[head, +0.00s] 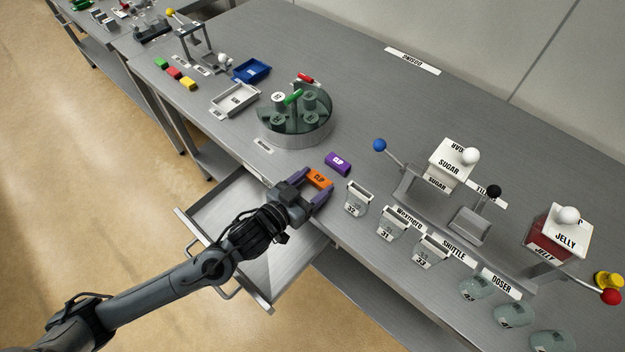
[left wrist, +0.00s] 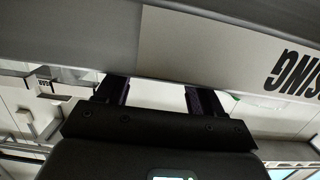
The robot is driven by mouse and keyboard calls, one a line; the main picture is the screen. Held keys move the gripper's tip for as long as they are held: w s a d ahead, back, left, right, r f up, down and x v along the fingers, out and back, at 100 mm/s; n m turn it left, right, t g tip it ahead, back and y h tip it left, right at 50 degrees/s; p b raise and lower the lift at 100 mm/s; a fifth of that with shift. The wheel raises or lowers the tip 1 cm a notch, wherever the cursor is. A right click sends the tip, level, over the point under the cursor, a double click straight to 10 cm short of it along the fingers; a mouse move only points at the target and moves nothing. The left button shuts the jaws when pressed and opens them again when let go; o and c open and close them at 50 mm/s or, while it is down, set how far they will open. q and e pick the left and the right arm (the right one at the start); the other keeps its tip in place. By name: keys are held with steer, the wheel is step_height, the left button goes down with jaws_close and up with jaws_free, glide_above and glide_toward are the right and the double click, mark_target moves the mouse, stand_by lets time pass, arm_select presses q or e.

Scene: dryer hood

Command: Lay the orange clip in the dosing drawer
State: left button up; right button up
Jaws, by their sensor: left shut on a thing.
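The orange clip (head: 319,178) is between the fingers of my left gripper (head: 317,183) in the head view, near the front edge of the bench. The gripper is shut on it; I cannot tell how high it is held. An open drawer (head: 285,262) sticks out below the bench front, under my left forearm, which hides part of it. The visible part of its floor looks empty. In the left wrist view, the two dark fingers (left wrist: 158,98) show, but I cannot make out the clip. A white plate with part of a word hangs across the top. My right gripper is not in view.
A purple clip (head: 338,163) lies on the bench just beyond the orange one. A round carousel (head: 295,125) stands to the left. Several labelled cups stand to the right, near a sugar dispenser (head: 452,165) and a jelly dispenser (head: 557,235).

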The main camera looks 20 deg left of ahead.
arm_select(q)
steer(key=shift+f, duration=0.15)
steer(key=o, duration=1)
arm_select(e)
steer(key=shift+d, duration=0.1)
arm_select(q)
steer(key=shift+f+b, duration=0.15)
steer(key=shift+b, duration=0.3)
arm_select(e)
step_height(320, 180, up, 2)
steer(key=p, duration=0.3)
arm_select(q)
steer(key=shift+d+r+v, duration=0.1)
steer(key=shift+d+v, duration=0.05)
steer(key=shift+v, duration=1.65)
steer(key=shift+d+r+v, duration=0.1)
steer(key=shift+v, duration=1.7)
steer(key=shift+d+r+v, duration=0.1)
steer(key=shift+d+v, duration=0.05)
steer(key=shift+v, duration=1.65)
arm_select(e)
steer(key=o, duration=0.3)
